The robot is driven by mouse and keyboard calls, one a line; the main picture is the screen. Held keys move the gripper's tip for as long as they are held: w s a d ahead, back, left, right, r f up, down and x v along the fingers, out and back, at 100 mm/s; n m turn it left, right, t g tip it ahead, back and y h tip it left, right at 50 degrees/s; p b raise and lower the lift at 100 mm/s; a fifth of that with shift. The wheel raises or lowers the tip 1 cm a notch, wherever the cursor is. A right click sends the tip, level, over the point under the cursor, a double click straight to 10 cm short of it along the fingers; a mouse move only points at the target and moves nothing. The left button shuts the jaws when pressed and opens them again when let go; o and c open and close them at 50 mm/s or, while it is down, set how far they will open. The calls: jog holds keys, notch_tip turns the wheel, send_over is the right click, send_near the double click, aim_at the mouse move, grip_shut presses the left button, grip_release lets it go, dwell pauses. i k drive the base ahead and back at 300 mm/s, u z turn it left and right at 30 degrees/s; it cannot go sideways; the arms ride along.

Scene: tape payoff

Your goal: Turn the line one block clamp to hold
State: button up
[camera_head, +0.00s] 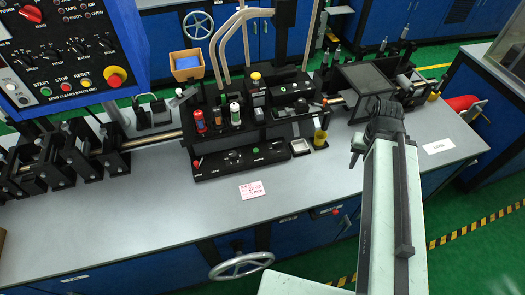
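My pale arm reaches up from the lower right, and its dark gripper (384,118) is over the right part of the grey bench (300,205). The fingers point away from the camera, so I cannot see whether they are open or shut. I cannot tell for sure which part is the line one block clamp. Black blocks (60,158) sit along a metal rail at the left. A black fixture (240,160) with small knobs, a red and a green cylinder stands at the middle, left of my gripper and apart from it.
A dark tilted plate (363,78) stands just behind my gripper. A control panel (65,60) with a red stop button fills the upper left. A pink note (252,190) and a white label (438,146) lie on the bench. A handwheel (241,265) is below the front edge. The bench front is mostly clear.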

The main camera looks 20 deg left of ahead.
aim_at(277, 145)
jog(key=u, duration=0.05)
jog(key=k, duration=0.85)
jog(key=u, duration=0.9)
jog(key=i, duration=1)
jog(key=z, duration=0.4)
